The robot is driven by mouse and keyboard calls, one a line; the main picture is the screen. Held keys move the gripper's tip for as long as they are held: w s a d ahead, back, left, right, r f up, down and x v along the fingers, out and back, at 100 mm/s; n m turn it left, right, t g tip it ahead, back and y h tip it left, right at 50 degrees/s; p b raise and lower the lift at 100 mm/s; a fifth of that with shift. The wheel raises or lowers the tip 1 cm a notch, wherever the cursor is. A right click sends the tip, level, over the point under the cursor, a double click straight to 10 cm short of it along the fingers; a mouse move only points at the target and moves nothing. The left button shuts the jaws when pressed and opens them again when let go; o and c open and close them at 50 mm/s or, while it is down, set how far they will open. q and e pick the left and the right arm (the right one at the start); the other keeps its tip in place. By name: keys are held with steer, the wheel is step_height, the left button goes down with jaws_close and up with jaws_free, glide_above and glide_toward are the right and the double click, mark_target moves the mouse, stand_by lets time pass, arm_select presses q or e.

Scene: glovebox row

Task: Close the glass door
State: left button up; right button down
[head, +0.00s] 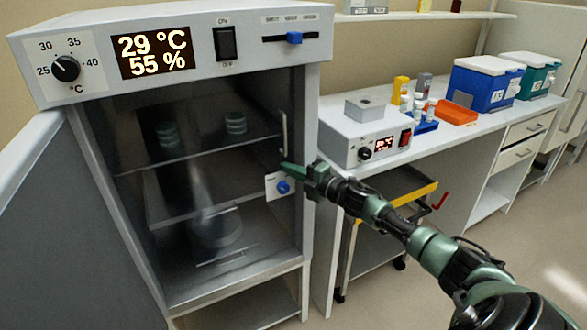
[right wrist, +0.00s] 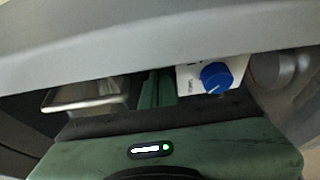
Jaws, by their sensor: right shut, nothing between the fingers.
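The incubator (head: 170,52) stands at the left with a dark interior. Its glass door (head: 190,185) lies across the opening, with a slim upright handle (head: 284,130) near its right edge. I cannot tell whether it sits fully flush. A white plate with a blue knob (head: 283,187) is at the right edge of the opening, below the handle; the knob also shows in the right wrist view (right wrist: 216,77). My right gripper (head: 290,170) is shut and empty, its tips just above the knob by the door's right edge. Contact with the glass is unclear. My left gripper is out of view.
The thick outer door (head: 65,220) stands open at the left. A white bench (head: 440,135) at the right carries a heater block (head: 365,135), a blue cooler (head: 485,85) and an orange tray (head: 456,113). A cart (head: 385,225) stands beneath the bench.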

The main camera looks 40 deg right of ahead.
steer(key=shift+w+d+r, duration=0.15)
steer(key=shift+d+r, duration=0.2)
steer(key=shift+r, duration=0.15)
steer(key=shift+w+d+r, duration=0.1)
steer(key=shift+d+r, duration=0.2)
steer(key=shift+r, duration=0.2)
steer(key=s+f, duration=0.2)
steer(key=s, duration=0.6)
steer(key=shift+d+b, duration=0.3)
steer(key=shift+b, duration=0.1)
